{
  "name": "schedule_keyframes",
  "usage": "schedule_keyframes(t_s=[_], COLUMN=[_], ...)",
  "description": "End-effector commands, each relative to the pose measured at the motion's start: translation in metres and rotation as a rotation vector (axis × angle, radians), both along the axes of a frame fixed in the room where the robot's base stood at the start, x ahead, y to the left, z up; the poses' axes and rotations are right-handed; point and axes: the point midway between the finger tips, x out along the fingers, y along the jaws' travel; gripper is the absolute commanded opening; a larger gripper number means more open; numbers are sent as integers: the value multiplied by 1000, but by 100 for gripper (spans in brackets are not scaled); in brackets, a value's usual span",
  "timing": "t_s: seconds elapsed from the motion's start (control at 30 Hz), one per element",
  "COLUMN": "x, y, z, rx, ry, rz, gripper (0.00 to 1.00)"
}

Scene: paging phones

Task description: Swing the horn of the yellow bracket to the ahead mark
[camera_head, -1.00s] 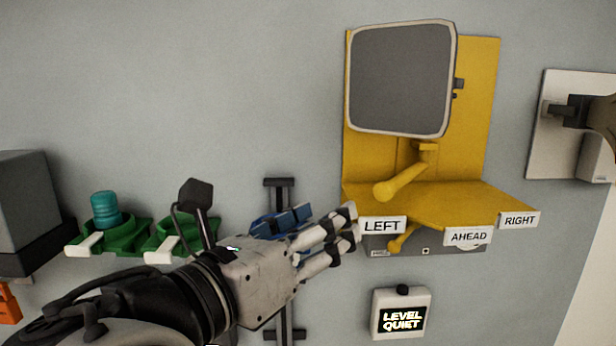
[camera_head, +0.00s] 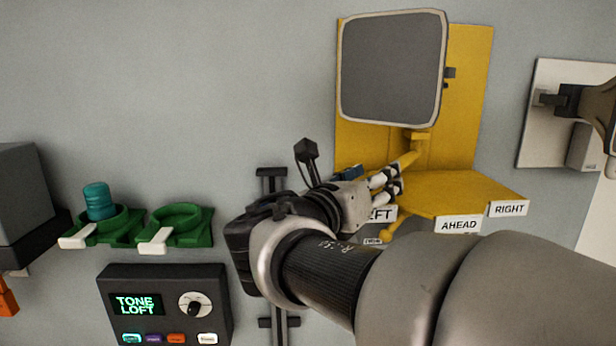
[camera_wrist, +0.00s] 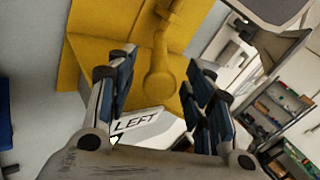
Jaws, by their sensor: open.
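The yellow bracket (camera_head: 470,120) is fixed to the wall and carries a grey square-faced horn (camera_head: 392,68). A yellow handle (camera_head: 409,160) comes forward under the horn toward the LEFT label (camera_head: 382,214). The AHEAD label (camera_head: 459,225) and RIGHT label (camera_head: 508,208) sit along the shelf's front edge. My gripper (camera_head: 390,182) is open at the handle, its fingers covering the handle's end in the head view. In the wrist view, the handle's rounded end (camera_wrist: 158,86) shows between the spread fingers of my gripper (camera_wrist: 158,70), with gaps on both sides.
Green holders (camera_head: 180,226), one with a teal cylinder (camera_head: 97,201), are at left, above a dark TONE LOFT panel (camera_head: 165,305). Another wall unit (camera_head: 540,110) is at right. My arm hides the area below the bracket.

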Motion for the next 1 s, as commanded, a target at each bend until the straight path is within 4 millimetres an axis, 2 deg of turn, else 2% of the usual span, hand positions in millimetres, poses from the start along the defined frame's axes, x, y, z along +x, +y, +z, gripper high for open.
schedule_keyframes(t_s=[0.3,1.0], x=[2,2], y=[-1,-1], z=[0,0], rx=[0,1], ry=[0,-1], rz=[0,0], gripper=[47,0])
